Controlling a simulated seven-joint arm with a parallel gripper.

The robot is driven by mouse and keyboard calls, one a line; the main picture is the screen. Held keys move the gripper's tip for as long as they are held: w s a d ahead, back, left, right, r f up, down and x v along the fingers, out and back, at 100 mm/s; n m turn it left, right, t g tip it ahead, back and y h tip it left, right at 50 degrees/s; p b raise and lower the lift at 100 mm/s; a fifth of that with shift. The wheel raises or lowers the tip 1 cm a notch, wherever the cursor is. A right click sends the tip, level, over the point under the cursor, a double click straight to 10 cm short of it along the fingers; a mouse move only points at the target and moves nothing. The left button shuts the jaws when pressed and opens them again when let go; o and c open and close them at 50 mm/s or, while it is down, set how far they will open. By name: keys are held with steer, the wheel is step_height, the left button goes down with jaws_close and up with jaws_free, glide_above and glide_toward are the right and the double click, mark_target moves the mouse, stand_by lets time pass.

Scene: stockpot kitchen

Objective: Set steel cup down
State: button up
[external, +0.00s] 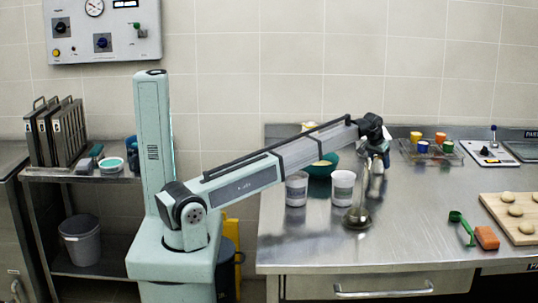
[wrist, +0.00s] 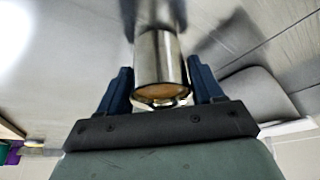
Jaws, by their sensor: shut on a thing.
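The steel cup (wrist: 160,58) shows in the wrist view as a shiny cylinder with something brown visible in its near end. My gripper (wrist: 160,88) has its two dark blue fingers on either side of the cup and is shut on it. In the external view my gripper (external: 376,166) is at the end of the outstretched arm, over the steel table (external: 420,225). The cup is small and hard to make out there against the gripper. I cannot tell if the cup touches the table.
A shiny stemmed steel thing (external: 357,217) is just below my gripper. Two white tubs (external: 343,190) (external: 297,190) and a teal bowl (external: 322,168) stand to its left. A green scoop (external: 462,226), an orange block (external: 487,238) and a dough board (external: 525,230) lie right. The table's middle is clear.

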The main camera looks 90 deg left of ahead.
steer(key=shift+f, duration=0.3)
steer(key=o, duration=1.2)
steer(key=v, duration=1.2)
steer(key=shift+r, duration=0.2)
